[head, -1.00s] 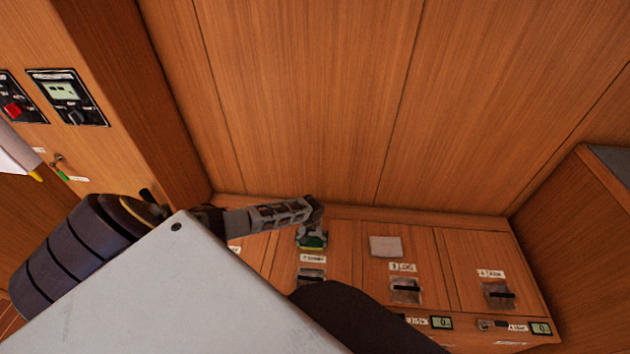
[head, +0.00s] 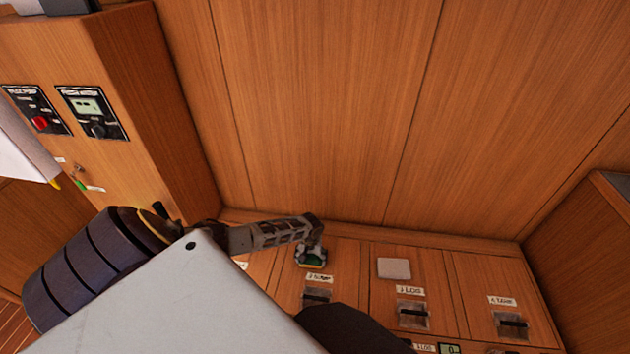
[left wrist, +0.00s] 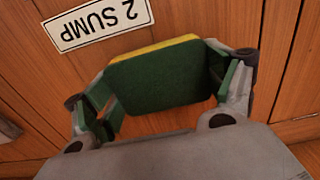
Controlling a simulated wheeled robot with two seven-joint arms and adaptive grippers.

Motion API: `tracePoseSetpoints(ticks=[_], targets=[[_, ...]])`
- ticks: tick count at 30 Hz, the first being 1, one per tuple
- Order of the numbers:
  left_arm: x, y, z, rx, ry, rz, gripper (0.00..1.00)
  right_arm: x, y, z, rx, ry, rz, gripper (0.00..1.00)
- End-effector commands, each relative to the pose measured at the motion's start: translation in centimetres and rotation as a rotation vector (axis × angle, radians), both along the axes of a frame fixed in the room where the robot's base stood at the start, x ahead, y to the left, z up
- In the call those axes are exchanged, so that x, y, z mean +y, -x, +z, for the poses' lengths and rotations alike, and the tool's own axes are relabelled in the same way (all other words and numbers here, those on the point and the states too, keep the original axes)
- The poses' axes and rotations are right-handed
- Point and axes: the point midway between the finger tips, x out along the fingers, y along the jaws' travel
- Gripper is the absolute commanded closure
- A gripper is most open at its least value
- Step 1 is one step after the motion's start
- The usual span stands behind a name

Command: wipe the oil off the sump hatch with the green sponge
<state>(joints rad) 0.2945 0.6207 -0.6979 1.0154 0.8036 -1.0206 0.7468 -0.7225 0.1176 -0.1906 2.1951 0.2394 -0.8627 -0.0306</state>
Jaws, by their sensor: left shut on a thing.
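The green sponge (left wrist: 165,78), with a yellow layer along its far edge, sits between the fingers of my left gripper (left wrist: 168,90) in the left wrist view. My left gripper (head: 311,252) is shut on it, and the sponge (head: 314,260) shows small in the head view. The sump hatch (head: 345,272) is a wooden lid in the row along the wall. Its "2 SUMP" label (left wrist: 98,23) is just beside the sponge. The sponge is over the hatch; I cannot tell whether it touches. No oil can be made out; the sponge and gripper hide part of the hatch. My right gripper is out of view.
The log hatch (head: 382,300) to the right carries a pale square pad (head: 394,268). The tank hatch (head: 480,280) is further right. A tall wooden panel wall (head: 320,110) rises behind. A cabinet with switch panels (head: 92,112) stands at the left.

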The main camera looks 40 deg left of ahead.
Motion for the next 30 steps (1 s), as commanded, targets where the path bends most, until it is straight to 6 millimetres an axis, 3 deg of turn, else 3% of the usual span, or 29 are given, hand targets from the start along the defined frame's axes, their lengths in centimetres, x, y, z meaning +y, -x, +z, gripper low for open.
tracePoseSetpoints(ticks=[6, 30], targets=[[1.24, 1.04, -0.17, 0.011, -0.007, 0.002, 0.35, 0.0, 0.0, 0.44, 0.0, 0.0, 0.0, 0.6], [0.96, 0.65, 0.2, 0.002, -0.001, 0.0, 0.35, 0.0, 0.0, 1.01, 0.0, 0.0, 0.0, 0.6]])
